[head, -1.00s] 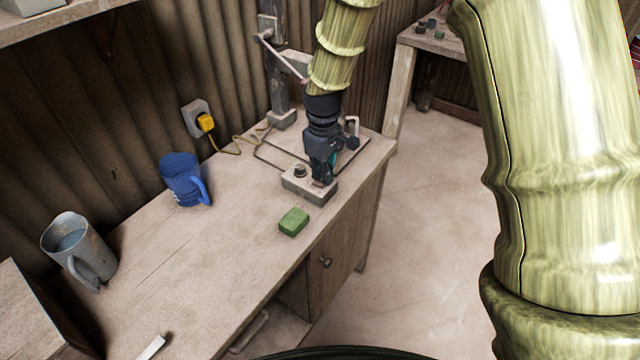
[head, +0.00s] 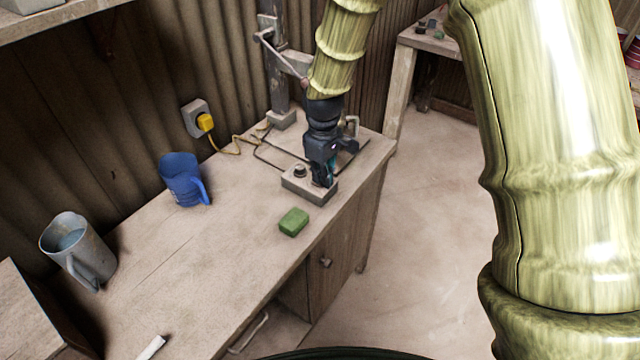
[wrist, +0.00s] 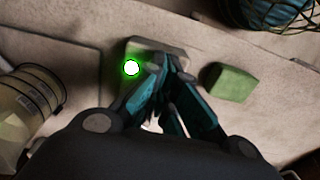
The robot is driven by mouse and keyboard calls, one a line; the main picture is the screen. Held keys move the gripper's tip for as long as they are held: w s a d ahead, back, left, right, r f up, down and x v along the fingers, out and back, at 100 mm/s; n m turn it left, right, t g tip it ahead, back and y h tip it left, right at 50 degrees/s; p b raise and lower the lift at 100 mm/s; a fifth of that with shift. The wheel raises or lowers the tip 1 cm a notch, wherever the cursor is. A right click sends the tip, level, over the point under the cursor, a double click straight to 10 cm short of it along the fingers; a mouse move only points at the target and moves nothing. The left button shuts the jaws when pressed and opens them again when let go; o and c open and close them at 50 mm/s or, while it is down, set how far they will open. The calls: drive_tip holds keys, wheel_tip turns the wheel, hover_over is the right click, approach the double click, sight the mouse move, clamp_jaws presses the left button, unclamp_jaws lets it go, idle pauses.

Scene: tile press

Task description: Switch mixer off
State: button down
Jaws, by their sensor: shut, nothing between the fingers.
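A small grey switch box (head: 310,190) sits on the bench near its front edge, with a round dark knob (head: 299,171) on top. In the wrist view a bright green light (wrist: 131,67) glows on the box (wrist: 152,46). My gripper (head: 325,183) points down over the side of the box away from the knob. In the wrist view its teal fingers (wrist: 165,65) are together and empty, with the tips just right of the light. I cannot tell whether they touch the box. The mixer itself is not clearly identifiable.
A green block (head: 293,222) lies close to the box. A blue mug (head: 182,180) and a grey jug (head: 77,250) stand along the wall. An upright stand (head: 280,70) rises behind my gripper. A yellow plug (head: 205,122) has a cable across the bench.

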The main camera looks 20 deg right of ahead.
drive_tip(key=shift+f, duration=0.35)
idle(0.4)
drive_tip(key=shift+r+p, duration=2.9)
drive_tip(key=shift+r, duration=0.65)
